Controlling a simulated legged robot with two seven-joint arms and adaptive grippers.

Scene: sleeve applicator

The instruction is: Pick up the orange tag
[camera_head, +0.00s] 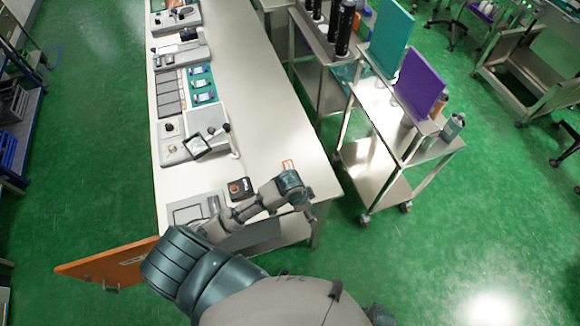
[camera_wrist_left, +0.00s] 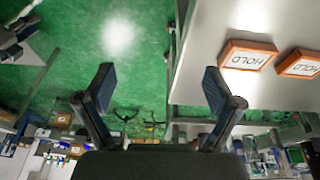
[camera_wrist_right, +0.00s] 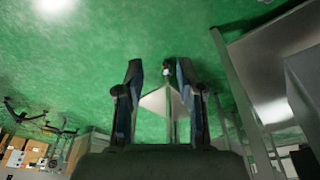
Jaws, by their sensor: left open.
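Two orange tags with white faces marked HOLD lie side by side on the pale tabletop in the left wrist view, a nearer tag (camera_wrist_left: 248,55) and another tag (camera_wrist_left: 300,64) close to the right edge. In the head view a small orange tag (camera_head: 288,165) shows just beyond my left wrist, near the table's right edge. My left gripper (camera_wrist_left: 160,85) is open and empty, with the tags to the right of its fingers. My right gripper (camera_wrist_right: 160,75) has its fingers a moderate gap apart, with nothing held; the head view does not show it.
The long white table (camera_head: 250,110) holds several devices along its left side. A dark box with an orange button (camera_head: 240,188) stands near my left forearm. A cart (camera_head: 375,170) with teal and purple panels stands right of the table. An orange board (camera_head: 110,262) is at lower left.

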